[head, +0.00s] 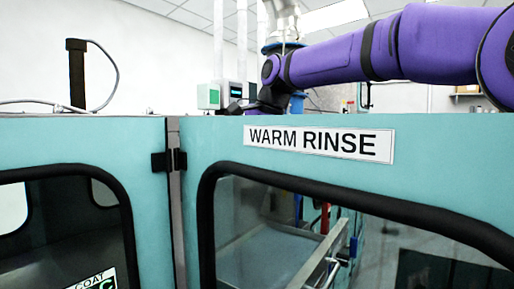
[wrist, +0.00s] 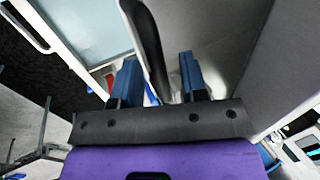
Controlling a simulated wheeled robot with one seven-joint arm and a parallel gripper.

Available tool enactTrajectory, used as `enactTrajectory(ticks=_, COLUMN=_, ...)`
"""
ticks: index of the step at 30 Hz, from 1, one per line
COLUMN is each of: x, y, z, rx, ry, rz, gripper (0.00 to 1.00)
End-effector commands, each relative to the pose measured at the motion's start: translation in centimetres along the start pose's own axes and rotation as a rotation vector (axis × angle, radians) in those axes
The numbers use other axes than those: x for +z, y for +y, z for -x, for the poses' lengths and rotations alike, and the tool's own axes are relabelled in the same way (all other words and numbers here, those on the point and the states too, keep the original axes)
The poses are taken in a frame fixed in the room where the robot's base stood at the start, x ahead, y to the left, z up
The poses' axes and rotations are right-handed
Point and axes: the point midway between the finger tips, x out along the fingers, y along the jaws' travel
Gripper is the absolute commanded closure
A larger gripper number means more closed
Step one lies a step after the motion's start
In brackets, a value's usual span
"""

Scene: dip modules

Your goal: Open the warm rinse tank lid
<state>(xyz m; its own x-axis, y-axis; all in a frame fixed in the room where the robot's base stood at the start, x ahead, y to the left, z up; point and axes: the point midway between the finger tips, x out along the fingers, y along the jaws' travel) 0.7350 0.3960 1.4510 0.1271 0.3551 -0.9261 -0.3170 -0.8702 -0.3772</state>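The warm rinse tank (head: 225,150) is a teal cabinet with a black-framed window and a white "WARM RINSE" label (head: 318,142). It fills the right of the head view. I cannot tell from here whether its lid is open or shut. My purple arm reaches over its top edge, and my gripper is mostly hidden behind that edge. In the wrist view my gripper (wrist: 159,80) has its two blue fingers spread apart. A black curved strip (wrist: 146,40) runs down between the fingers beside a grey panel (wrist: 205,35). I cannot tell whether the fingers touch it.
Another teal cabinet (head: 85,140) with a dark window stands to the left, joined at a black hinge or latch (head: 168,160). A black post with a cable (head: 77,72) rises behind it. A small green-and-white box (head: 208,96) stands behind the tank.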

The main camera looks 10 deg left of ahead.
Motion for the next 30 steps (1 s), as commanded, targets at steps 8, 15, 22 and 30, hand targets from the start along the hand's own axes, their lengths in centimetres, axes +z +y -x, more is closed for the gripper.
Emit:
enactTrajectory(ticks=8, x=-0.1, y=0.0, z=0.5, rx=-0.001, ry=0.001, rz=-0.001, gripper=0.60)
enactTrajectory(ticks=15, x=-0.1, y=-0.1, z=4.2, rx=-0.003, ry=0.002, rz=-0.001, gripper=0.60)
enactTrajectory(ticks=22, x=0.0, y=0.0, z=8.3, rx=-0.002, ry=0.001, rz=-0.001, gripper=0.60)
enactTrajectory(ticks=30, x=0.0, y=0.0, z=10.6, rx=0.000, ry=0.000, rz=-0.001, gripper=0.60)
